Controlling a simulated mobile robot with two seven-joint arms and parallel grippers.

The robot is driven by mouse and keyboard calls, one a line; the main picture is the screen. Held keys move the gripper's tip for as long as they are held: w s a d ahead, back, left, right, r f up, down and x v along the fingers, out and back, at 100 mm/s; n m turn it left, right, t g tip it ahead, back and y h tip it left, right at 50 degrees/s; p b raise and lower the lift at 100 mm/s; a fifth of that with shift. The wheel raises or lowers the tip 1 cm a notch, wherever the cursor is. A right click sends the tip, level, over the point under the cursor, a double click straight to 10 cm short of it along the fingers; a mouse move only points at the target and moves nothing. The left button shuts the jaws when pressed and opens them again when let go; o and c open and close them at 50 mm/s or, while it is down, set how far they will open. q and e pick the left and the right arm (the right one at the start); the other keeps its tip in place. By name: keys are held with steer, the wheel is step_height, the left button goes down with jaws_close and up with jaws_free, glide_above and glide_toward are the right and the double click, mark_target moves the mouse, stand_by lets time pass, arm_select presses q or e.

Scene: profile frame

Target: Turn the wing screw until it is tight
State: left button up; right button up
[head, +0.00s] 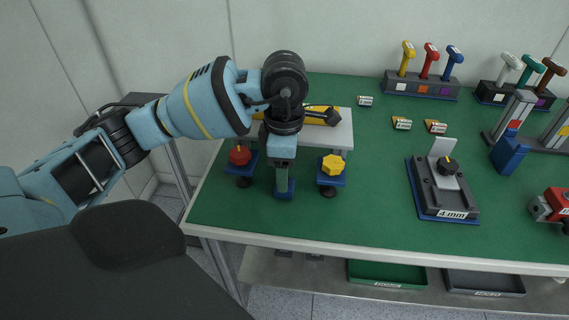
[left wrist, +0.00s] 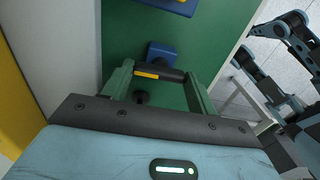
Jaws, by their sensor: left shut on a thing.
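My left gripper (head: 282,180) points down at the front of the pale profile frame (head: 338,134). In the left wrist view its two green fingers (left wrist: 158,86) are shut on the wing screw (left wrist: 158,73), a dark bar with a yellow-orange stripe lying between them. In the head view my gripper hides the screw. How tight the screw is cannot be told. My right gripper is not in view.
A black-and-grey fixture marked 4 mm (head: 445,188) stands to the right. Coloured-handled tools (head: 430,62) stand at the back. Green table between is clear.

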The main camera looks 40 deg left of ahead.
arm_select(q)
steer(key=o, duration=1)
